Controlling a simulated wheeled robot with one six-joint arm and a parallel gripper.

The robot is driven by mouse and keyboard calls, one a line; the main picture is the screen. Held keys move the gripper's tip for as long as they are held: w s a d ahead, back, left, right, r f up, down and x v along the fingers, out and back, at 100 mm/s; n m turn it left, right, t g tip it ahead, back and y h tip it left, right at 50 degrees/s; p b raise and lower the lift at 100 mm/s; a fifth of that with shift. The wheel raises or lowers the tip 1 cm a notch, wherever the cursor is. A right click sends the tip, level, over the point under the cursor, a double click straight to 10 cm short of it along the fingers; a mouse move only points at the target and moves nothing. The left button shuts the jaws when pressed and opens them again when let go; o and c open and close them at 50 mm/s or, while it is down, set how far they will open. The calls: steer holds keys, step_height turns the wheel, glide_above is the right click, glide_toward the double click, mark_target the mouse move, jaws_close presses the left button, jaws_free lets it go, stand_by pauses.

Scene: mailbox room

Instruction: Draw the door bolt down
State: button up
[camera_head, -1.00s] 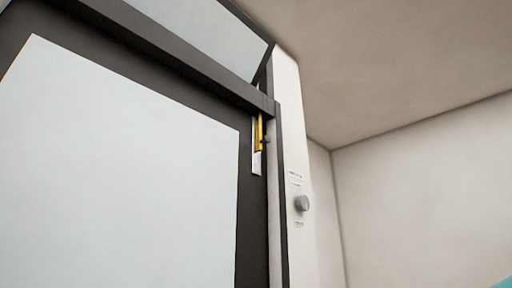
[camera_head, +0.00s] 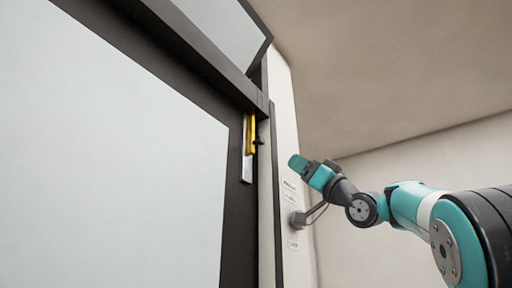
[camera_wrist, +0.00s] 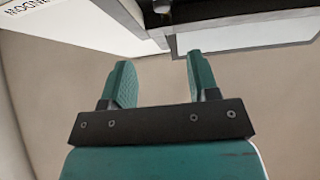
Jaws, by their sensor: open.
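The door bolt (camera_head: 250,133) is a yellow upright bar on a silver plate (camera_head: 246,170), with a small dark knob (camera_head: 259,140) on its right side. It sits high on the dark door frame's edge, just under the dark crossbar. My gripper (camera_head: 298,163) is to the right of the bolt and slightly lower in the picture, apart from it. In the wrist view my gripper (camera_wrist: 160,78) shows two teal fingers spread apart with nothing between them. I cannot make out the bolt clearly in the wrist view.
A grey round knob (camera_head: 297,219) with small labels is on the white post (camera_head: 287,110), below my gripper. The large pale door (camera_head: 110,160) fills the left. A bare wall (camera_head: 430,150) and ceiling lie at the right.

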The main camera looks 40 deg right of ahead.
mark_target(263, 140)
steer(key=p+x, duration=0.6)
steer(key=x, duration=0.2)
steer(key=p+x, duration=0.6)
steer(key=x, duration=0.1)
steer(key=shift+a+r, duration=0.1)
steer(key=shift+r, duration=0.4)
steer(key=shift+p+x, duration=0.5)
steer(key=shift+x, duration=0.3)
steer(key=shift+w+f, duration=0.15)
